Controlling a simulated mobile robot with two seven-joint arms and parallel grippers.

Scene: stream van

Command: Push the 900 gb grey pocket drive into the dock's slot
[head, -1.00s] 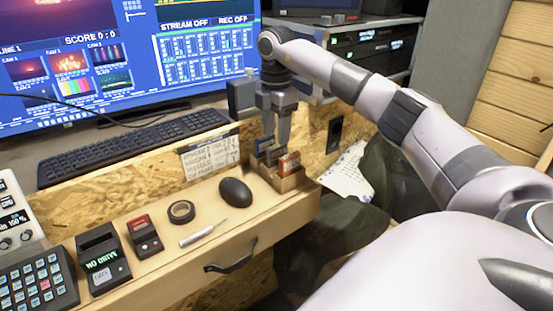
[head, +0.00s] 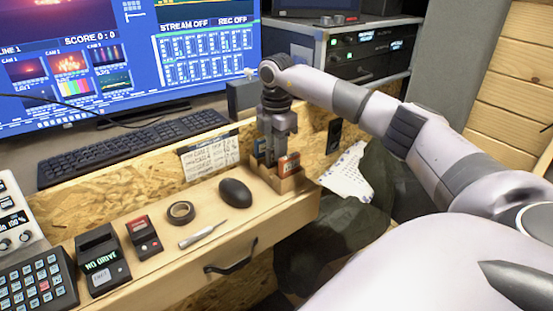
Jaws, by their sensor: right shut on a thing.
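The dock (head: 104,264) is a black box at the lower left of the head view, with a dark slot in its top and a lit display reading "NO DRIVE". A small wooden box (head: 292,184) at the right end of the wooden shelf holds upright pocket drives. A red-orange drive (head: 289,165) shows at its front. My right gripper (head: 272,160) points down into this box, shut on a drive mostly hidden by the fingers. I cannot read its label or make out its colour. My left gripper is not in view.
A black mouse (head: 235,193), a tape roll (head: 181,212), a light pen-like tool (head: 202,236) and a red-and-black device (head: 144,237) lie between box and dock. A keypad (head: 37,284) is left of the dock. A keyboard (head: 140,146) stands behind on the higher desk.

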